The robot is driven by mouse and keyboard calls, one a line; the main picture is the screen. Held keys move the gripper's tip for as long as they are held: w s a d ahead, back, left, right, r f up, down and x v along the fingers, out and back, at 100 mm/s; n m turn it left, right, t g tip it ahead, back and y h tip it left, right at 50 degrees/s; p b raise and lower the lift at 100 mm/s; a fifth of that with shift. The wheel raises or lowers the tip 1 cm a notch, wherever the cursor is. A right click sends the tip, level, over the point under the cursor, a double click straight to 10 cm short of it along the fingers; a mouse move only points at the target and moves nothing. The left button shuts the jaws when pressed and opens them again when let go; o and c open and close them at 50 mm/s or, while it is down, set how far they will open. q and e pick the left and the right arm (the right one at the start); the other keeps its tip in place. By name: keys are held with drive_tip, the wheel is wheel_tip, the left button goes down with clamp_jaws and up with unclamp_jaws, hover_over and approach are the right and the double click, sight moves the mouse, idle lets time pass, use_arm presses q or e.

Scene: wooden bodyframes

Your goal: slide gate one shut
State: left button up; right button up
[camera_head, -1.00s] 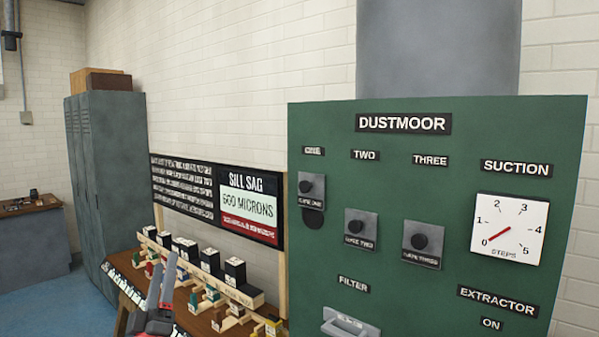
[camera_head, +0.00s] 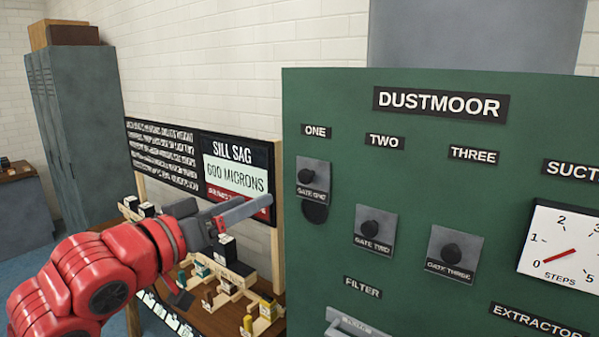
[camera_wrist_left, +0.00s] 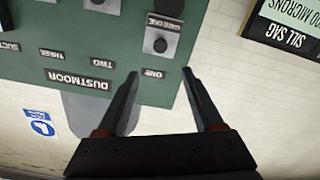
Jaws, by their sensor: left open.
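Gate one (camera_head: 313,178) is a grey plate with a dark round knob, under the label ONE on the green panel (camera_head: 345,250). It sits raised, with part of a dark round opening (camera_head: 314,213) bare below it. My left gripper (camera_head: 228,250) is open and empty, to the left of gate one and apart from it. In the left wrist view, the panel is upside down and gate one (camera_wrist_left: 161,38) shows beyond the open fingers (camera_wrist_left: 160,73). My right gripper is not in view.
Gate two (camera_head: 374,230) and gate three (camera_head: 453,252) sit lower on the panel to the right. A filter handle (camera_head: 350,325) sticks out below. A bench with small wooden models (camera_head: 240,290) and the SILL SAG sign (camera_head: 235,175) stand left of the panel.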

sight(303, 176)
use_arm(q)
drive_tip(key=p+x, duration=0.4)
drive_tip(key=x, duration=1.1)
drive_tip(key=shift+w+p, duration=0.15)
drive_tip(key=shift+p, duration=0.25)
clamp_jaws()
idle(0.5)
